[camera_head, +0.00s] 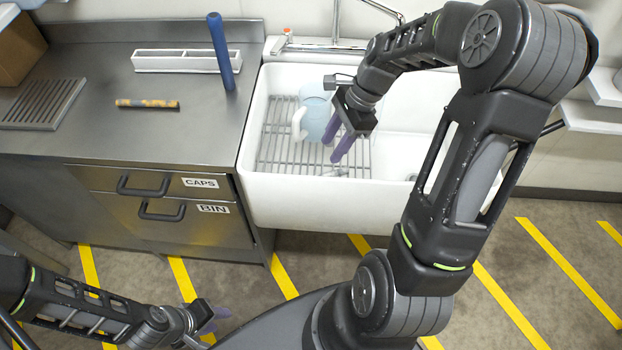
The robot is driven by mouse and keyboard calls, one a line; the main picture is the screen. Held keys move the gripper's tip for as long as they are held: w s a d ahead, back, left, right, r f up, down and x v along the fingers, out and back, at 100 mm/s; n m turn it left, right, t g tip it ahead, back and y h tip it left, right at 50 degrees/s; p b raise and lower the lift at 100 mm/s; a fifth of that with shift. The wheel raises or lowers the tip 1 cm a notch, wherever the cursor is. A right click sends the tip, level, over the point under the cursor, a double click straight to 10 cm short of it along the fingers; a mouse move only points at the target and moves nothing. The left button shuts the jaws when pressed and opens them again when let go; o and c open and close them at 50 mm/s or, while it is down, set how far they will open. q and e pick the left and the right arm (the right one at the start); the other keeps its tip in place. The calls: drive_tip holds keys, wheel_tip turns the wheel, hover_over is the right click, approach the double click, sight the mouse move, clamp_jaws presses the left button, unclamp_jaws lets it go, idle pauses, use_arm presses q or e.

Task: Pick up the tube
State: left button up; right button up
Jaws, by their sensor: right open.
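A short orange-tan tube (147,103) with dark patches lies on its side on the steel counter. A longer blue cylinder (221,52) stands tilted at the counter's right side, by the white rack. I cannot tell from the picture which of the two the task means. My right gripper (334,150) is open and empty over the sink, its purple fingers pointing down, well to the right of both. My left gripper (211,321) is low at the bottom, over the floor in front of the cabinet. Its purple fingers look apart and empty.
A white sink (300,203) holds a wire grid and a pale blue jug (314,112) beside my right gripper. A white rack (176,60) and a grey slatted tray (42,104) are on the counter. Drawers are labelled CAPS and BIN. The counter's front is clear.

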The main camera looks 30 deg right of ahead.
sight(320, 173)
wheel_tip(320, 173, down, 4)
drive_tip(key=b, duration=0.2)
drive_tip(key=shift+w+r+b, duration=0.1)
drive_tip(key=shift+w+b, duration=0.05)
drive_tip(key=shift+b, duration=0.15)
drive_tip(key=shift+r, duration=0.1)
drive_tip(key=shift+x, duration=1.3)
drive_tip(key=x, duration=0.5)
drive_tip(key=shift+c, duration=0.4)
clamp_jaws()
